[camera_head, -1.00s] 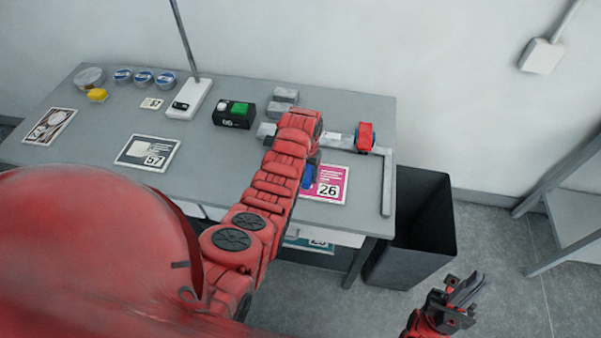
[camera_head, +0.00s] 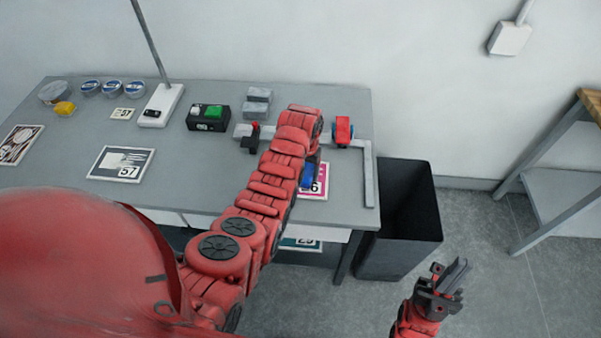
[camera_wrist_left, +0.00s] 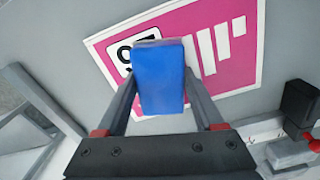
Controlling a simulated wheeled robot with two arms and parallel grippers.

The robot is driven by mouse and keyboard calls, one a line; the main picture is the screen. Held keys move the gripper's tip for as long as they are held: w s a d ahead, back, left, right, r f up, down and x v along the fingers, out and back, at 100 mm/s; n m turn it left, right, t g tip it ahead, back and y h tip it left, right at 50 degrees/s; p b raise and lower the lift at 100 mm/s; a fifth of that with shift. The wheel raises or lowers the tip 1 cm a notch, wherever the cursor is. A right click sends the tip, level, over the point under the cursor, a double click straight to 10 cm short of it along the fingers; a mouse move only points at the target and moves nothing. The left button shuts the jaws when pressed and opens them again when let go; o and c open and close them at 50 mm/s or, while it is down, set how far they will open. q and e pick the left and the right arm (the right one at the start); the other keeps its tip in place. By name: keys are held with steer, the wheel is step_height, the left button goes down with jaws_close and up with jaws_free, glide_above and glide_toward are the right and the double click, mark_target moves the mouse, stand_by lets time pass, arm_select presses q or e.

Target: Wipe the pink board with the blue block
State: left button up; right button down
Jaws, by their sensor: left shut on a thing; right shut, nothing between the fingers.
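The pink board (camera_head: 319,184), with white bars and a black number, lies on the table near its front right corner. My left arm partly covers it in the head view. It also shows in the left wrist view (camera_wrist_left: 233,62). The blue block (camera_wrist_left: 160,80) is between the fingers of my left gripper (camera_wrist_left: 162,88), which is shut on it. The block is over the board's numbered corner; I cannot tell whether it touches the board. The block also shows in the head view (camera_head: 307,176). My right gripper (camera_head: 452,277) is shut and empty, out past the table's right front corner.
A grey L-shaped rail (camera_head: 369,172) and a red-and-blue piece (camera_head: 343,131) stand beyond the board. A dark bin (camera_head: 400,222) stands right of the table. A board marked 57 (camera_head: 121,163) and a black box with a green button (camera_head: 208,116) lie further left.

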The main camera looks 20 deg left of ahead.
arm_select(q)
steer(key=shift+w+d+f+b, duration=0.1)
steer(key=shift+w+d+b, duration=0.1)
steer(key=shift+d, duration=0.35)
steer(key=shift+w+d+f+b, duration=0.1)
steer(key=shift+d+b, duration=0.05)
steer(key=shift+d, duration=0.35)
steer(key=shift+r, duration=0.1)
steer(key=shift+r, duration=0.1)
step_height(320, 180, up, 5)
steer(key=shift+r+p, duration=0.1)
steer(key=shift+p, duration=1)
steer(key=shift+r, duration=0.3)
steer(key=shift+r+p, duration=0.45)
steer(key=shift+r, duration=1.1)
